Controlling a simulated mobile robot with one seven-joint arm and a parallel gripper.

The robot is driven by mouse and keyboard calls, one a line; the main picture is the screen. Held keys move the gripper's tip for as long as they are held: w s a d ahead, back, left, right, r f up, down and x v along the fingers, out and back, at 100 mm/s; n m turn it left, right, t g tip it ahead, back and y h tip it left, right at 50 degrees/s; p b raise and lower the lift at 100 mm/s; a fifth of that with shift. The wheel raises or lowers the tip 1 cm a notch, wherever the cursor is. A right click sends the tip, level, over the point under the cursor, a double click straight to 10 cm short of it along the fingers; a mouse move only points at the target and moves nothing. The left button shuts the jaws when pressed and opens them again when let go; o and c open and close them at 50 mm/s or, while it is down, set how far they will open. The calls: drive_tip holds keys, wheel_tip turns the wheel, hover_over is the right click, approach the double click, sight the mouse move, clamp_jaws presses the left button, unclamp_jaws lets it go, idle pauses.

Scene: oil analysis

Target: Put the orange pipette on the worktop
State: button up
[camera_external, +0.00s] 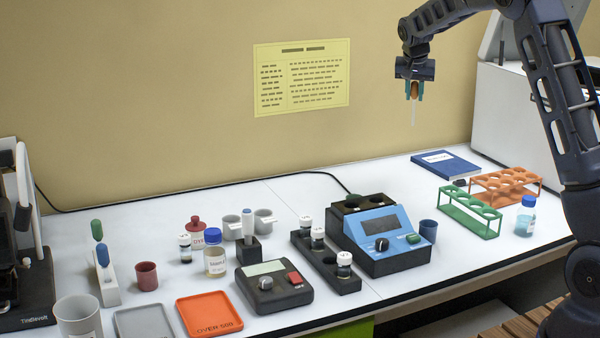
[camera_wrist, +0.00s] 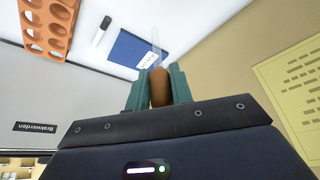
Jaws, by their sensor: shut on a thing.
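My gripper (camera_external: 414,90) is shut on the orange pipette (camera_external: 414,90), which hangs tip down in the air high above the back right of the worktop (camera_external: 330,187). In the wrist view the pipette's orange bulb (camera_wrist: 159,88) sits between the two green fingers of my gripper (camera_wrist: 159,85). Its clear tip points away from the gripper, over a blue book (camera_wrist: 130,48).
Below stand the blue book (camera_external: 446,164), an orange rack (camera_external: 506,183), a green rack (camera_external: 470,212) and a blue-capped bottle (camera_external: 526,217). A blue device (camera_external: 380,235) stands left of them. A pipette stand (camera_external: 106,280) holds green and blue pipettes. Some bare worktop shows along the wall.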

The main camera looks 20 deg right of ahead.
drive_tip(key=shift+s+d+f, duration=0.1)
drive_tip(key=shift+d+f, duration=0.1)
drive_tip(key=shift+f, duration=0.2)
wheel_tip(320, 180, down, 19)
idle(0.4)
drive_tip(key=shift+f, duration=0.25)
drive_tip(key=o, duration=0.9)
drive_tip(key=shift+o, duration=0.2)
